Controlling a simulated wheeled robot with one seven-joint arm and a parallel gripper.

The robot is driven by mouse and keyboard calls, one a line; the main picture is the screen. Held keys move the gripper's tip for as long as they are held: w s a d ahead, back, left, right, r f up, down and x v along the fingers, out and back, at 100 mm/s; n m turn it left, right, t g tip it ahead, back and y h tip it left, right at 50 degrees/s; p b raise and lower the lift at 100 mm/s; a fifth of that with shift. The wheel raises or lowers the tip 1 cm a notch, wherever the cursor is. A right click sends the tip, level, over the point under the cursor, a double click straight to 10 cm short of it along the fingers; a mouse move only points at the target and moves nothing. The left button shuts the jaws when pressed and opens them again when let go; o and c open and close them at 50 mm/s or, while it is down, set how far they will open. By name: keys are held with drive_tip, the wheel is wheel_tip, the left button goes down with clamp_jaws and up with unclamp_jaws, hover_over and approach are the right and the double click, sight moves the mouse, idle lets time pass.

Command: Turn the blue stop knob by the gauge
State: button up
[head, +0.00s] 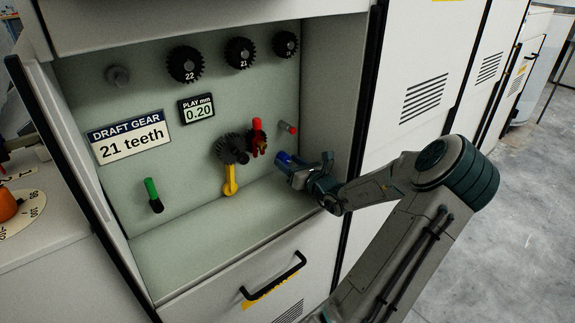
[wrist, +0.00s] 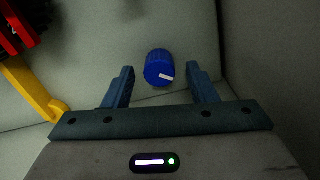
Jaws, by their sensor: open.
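The blue stop knob (wrist: 159,67) is a round ribbed knob with a white pointer line, on the pale back wall of the open cabinet. In the wrist view its pointer aims right and slightly down. My gripper (wrist: 161,76) is open, with one finger on each side of the knob and visible gaps to both. Whether the fingertips reach the knob's depth is hard to tell. In the head view the knob (head: 283,157) is partly hidden by my gripper (head: 287,166). The gauge (head: 198,109) reads "PLAY mm 0.20" on the same wall, up and left.
A yellow lever (head: 230,181), a red lever (head: 257,136) and dark gears sit left of the knob. A small red-tipped peg (head: 289,127) is just above it. The cabinet's right side wall (head: 335,100) is close to my gripper. A green handle (head: 152,192) is farther left.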

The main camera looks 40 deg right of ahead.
drive_tip(key=shift+w, duration=0.6)
drive_tip(key=c, duration=1)
drive_tip(key=shift+n, duration=0.8)
